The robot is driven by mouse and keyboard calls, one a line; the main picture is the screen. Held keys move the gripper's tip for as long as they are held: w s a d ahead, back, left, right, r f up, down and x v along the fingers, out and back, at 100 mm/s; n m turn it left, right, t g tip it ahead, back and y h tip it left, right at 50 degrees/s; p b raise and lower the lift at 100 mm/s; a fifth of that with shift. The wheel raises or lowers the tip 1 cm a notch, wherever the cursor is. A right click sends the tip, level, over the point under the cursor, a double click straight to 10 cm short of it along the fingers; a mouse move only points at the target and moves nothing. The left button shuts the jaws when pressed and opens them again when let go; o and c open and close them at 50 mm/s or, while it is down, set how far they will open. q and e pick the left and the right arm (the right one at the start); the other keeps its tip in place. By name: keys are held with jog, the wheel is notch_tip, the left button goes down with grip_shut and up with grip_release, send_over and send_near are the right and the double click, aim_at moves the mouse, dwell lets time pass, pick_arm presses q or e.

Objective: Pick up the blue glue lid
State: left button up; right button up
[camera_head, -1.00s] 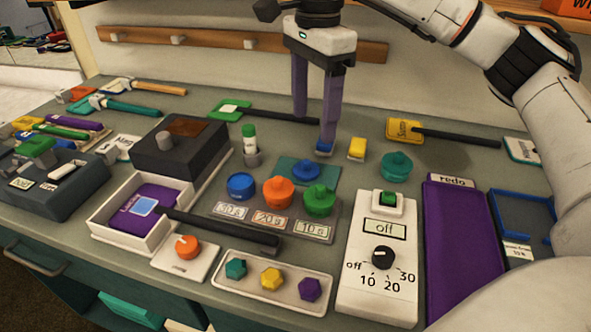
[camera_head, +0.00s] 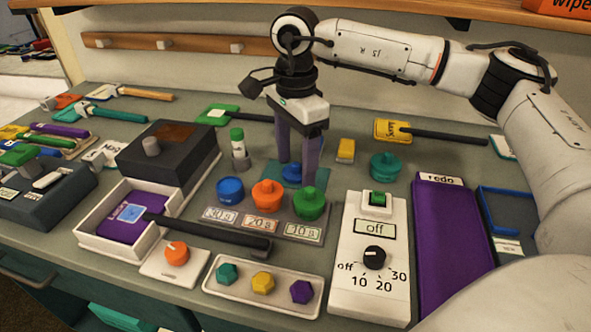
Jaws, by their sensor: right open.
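My left gripper is not in view.
Orange (camera_head: 268,194) and green (camera_head: 309,203) knobbed pieces stand close in front of the mat. A green-capped glue stick (camera_head: 238,145) stands to the left, a yellow block (camera_head: 346,150) and a teal knobbed piece (camera_head: 385,167) to the right. A white timer box (camera_head: 370,285) is nearer.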

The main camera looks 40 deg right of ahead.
jog(key=shift+c, duration=0.3)
jog(key=c, duration=1)
jog(key=shift+r, duration=0.1)
